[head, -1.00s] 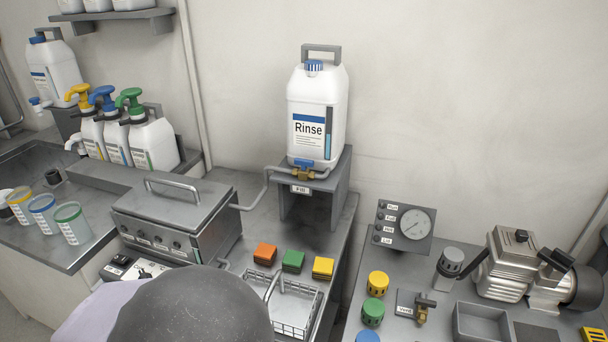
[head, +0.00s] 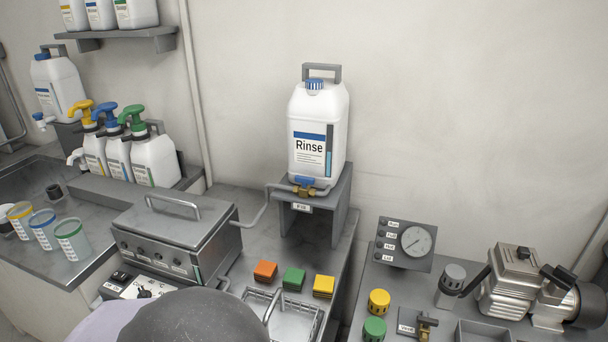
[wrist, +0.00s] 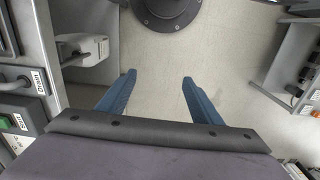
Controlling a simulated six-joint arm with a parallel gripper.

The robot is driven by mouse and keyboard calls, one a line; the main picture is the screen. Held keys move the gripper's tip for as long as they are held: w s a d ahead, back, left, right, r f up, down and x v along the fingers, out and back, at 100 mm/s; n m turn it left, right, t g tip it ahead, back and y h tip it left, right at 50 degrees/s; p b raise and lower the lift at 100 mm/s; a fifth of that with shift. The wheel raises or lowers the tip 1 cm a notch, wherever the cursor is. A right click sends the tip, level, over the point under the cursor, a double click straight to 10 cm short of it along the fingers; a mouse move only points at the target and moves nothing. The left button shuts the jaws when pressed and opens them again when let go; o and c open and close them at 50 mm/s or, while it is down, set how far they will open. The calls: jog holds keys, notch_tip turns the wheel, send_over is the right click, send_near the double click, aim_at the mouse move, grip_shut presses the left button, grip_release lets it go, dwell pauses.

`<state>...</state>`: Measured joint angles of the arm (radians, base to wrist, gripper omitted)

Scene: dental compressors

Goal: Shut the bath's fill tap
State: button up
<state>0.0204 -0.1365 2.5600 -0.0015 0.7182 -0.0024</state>
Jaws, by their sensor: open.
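The fill tap (head: 305,182) has a blue handle on a brass body, below the white Rinse jug (head: 318,135). The jug stands on a grey stand (head: 343,197) with a small label under the tap. A pipe (head: 262,208) runs from the tap to the metal bath (head: 175,235), whose lid with a handle is on. The handle looks roughly in line with the pipe; its exact angle is too small to tell. My gripper (wrist: 155,88) shows in the wrist view with two blue fingers apart and nothing between them. It points at the floor, away from the tap.
Orange, green and yellow blocks (head: 294,279) and a wire basket (head: 285,312) lie in front of the stand. Pump bottles (head: 153,158) stand at left. A gauge panel (head: 404,243) and compressor (head: 508,275) are at right. The wrist view shows a drain label (wrist: 40,86) at left.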

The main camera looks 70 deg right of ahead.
jog(key=s+d+r+m+g+y+p, duration=0.1)
jog(key=s+d+r+m+p, duration=0.15)
jog(key=d+p, duration=0.3)
jog(key=s+d+r+m+p, duration=0.2)
jog(key=d+r+m+p, duration=0.2)
jog(key=d, duration=0.2)
jog(key=m+t+h+p, duration=0.1)
jog(key=m+h+p, duration=0.5)
jog(key=m+p, duration=0.4)
send_near(305, 177)
jog(key=m+b, duration=0.1)
jog(key=shift+d+f+y, duration=0.15)
jog(key=shift+d+y, duration=0.05)
jog(key=shift+y, duration=0.1)
jog(key=shift+f, duration=0.1)
jog(key=shift+p+x, duration=1.45)
jog(key=shift+x, duration=2.05)
